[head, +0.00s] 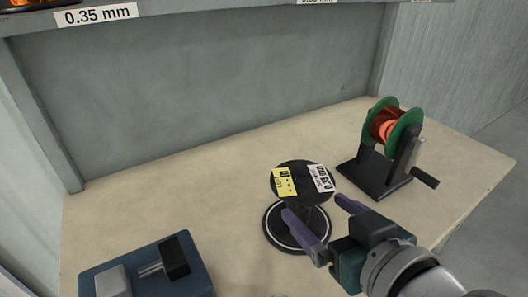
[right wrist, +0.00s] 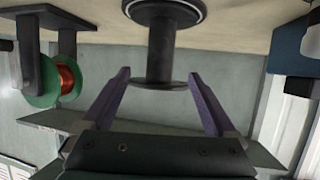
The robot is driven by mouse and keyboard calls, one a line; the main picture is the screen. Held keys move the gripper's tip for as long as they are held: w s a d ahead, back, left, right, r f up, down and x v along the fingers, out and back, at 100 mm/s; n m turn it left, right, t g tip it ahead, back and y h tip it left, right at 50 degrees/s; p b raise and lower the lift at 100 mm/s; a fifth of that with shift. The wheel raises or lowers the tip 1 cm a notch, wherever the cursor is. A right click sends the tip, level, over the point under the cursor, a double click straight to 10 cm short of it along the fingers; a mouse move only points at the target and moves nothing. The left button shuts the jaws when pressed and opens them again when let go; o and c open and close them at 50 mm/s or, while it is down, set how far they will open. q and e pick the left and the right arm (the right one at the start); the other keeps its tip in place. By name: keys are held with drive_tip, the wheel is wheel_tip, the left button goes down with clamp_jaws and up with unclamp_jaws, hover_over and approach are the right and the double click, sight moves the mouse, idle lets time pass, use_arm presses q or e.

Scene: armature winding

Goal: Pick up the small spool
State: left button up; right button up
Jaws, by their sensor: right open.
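The small spool (head: 303,198) stands upright on the table in the middle of the head view. It is black, with a yellow label and a white label on its round top flange and a pale ring on its lower flange. In the right wrist view the small spool (right wrist: 160,52) appears upside down, its dark core between two flanges. My right gripper (head: 315,207) is open, its purple fingers reaching toward the spool from the lower right. In the right wrist view the fingers (right wrist: 158,80) lie either side of the top flange, apart from it. My left gripper is not in view.
A black winder (head: 376,172) with a green-flanged spool of copper wire (head: 390,127) and a side crank stands at the right. A blue-based device (head: 195,272) sits at the lower left. A grey panel (head: 200,95) closes the back. Table between is clear (head: 170,195).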

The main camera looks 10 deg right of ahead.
sight(302, 185)
use_arm(q)
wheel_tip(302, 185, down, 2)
drive_tip(key=shift+b, duration=0.9)
use_arm(e)
drive_tip(key=x, duration=0.6)
drive_tip(key=shift+w+a, duration=0.1)
drive_tip(key=shift+w, duration=0.1)
drive_tip(key=c, duration=0.6)
drive_tip(key=shift+r, duration=0.1)
clamp_jaws()
